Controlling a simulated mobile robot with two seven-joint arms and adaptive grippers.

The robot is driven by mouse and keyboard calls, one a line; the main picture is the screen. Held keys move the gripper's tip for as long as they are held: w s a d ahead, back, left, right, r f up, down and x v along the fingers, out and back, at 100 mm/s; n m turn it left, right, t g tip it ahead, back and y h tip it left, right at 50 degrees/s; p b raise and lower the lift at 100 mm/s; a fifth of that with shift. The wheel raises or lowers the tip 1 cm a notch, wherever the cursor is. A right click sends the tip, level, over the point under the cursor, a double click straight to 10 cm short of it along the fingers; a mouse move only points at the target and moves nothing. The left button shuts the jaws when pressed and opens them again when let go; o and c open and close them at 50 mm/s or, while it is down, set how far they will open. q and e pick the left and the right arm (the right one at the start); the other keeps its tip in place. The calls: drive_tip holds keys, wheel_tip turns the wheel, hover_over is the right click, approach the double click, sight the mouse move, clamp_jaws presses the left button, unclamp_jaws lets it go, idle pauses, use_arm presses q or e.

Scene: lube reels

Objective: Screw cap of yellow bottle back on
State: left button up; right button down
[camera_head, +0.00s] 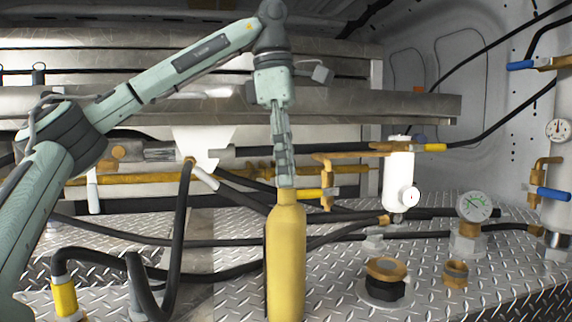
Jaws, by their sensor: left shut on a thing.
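The yellow bottle (286,258) stands upright at the centre front, its base cut off by the lower picture edge. My left gripper (286,182) points straight down over the bottle's neck, with its fingertips at the bottle's top. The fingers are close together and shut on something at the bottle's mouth. The cap is not clearly visible; the fingers cover that spot, so I cannot tell whether it sits on the neck. My right gripper does not show.
Black hoses run across the diamond-plate floor behind the bottle. A white cylinder (398,180) with brass valves, a pressure gauge (474,206) and brass fittings (386,270) stand to the right. A metal shelf edge (380,104) lies behind my arm.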

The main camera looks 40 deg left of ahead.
use_arm(q)
drive_tip(key=shift+f+b, duration=0.3)
drive_tip(key=shift+f, duration=0.3)
idle(0.5)
drive_tip(key=shift+r+m+p, duration=0.2)
drive_tip(key=shift+m+p, duration=0.5)
drive_tip(key=shift+p, duration=0.3)
drive_tip(key=shift+m+p, duration=0.3)
drive_tip(key=shift+m, duration=0.1)
drive_tip(key=shift+f+m, duration=0.15)
drive_tip(key=shift+m, duration=0.25)
drive_tip(key=shift+m+g, duration=0.3)
drive_tip(key=shift+m, duration=0.8)
drive_tip(key=shift+m, duration=1.1)
drive_tip(key=shift+f+m+g, duration=0.1)
drive_tip(key=shift+m+g, duration=0.2)
drive_tip(key=shift+m, duration=1.2)
